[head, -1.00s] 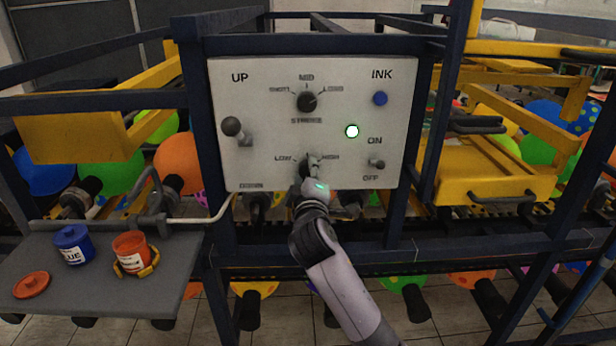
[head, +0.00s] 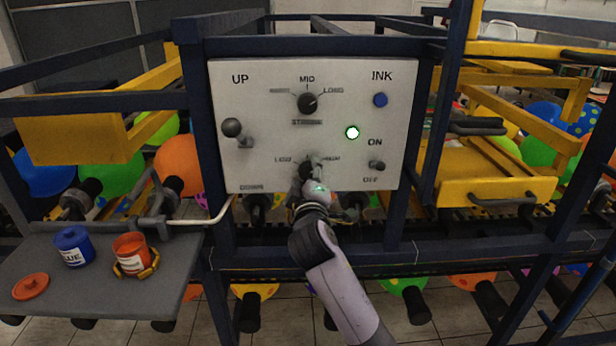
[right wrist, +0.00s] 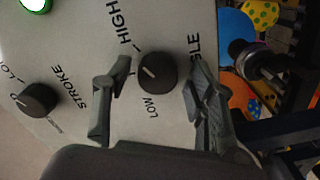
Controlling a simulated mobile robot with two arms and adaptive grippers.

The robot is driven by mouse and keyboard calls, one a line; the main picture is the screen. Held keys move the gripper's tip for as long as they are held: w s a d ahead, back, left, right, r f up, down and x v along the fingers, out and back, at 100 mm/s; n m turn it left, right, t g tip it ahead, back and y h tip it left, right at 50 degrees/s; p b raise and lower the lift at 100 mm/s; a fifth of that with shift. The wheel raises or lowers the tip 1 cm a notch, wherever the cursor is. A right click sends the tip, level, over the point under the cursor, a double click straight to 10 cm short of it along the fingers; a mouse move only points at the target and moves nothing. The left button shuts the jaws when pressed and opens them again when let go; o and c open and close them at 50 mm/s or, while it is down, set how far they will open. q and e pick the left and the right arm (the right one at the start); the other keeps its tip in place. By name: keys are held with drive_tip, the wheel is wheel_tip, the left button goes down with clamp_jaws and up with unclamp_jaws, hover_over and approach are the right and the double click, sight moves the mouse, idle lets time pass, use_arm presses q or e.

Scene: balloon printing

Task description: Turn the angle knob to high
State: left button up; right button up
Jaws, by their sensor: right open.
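The angle knob (right wrist: 157,72) is a black round dial low on the white control panel (head: 270,110). In the right wrist view its white line points to the upper left, between the LOW and HIGH labels. My right gripper (right wrist: 160,90) is open, with one finger on each side of the knob; I see gaps between the fingers and the knob. In the head view my right gripper (head: 309,172) covers most of the knob and part of the lettering around it. My left gripper is not in view.
The stroke knob (head: 308,103) sits above, with a lever (head: 232,128) at left. A lit green lamp (head: 352,133), a blue ink button (head: 380,99) and an on/off switch (head: 377,165) are at right. Blue frame bars surround the panel. Paint pots stand on a grey shelf (head: 190,255).

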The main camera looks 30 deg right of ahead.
drive_tip(key=shift+s, duration=0.1)
drive_tip(key=v, duration=1.2)
drive_tip(key=shift+d, duration=0.1)
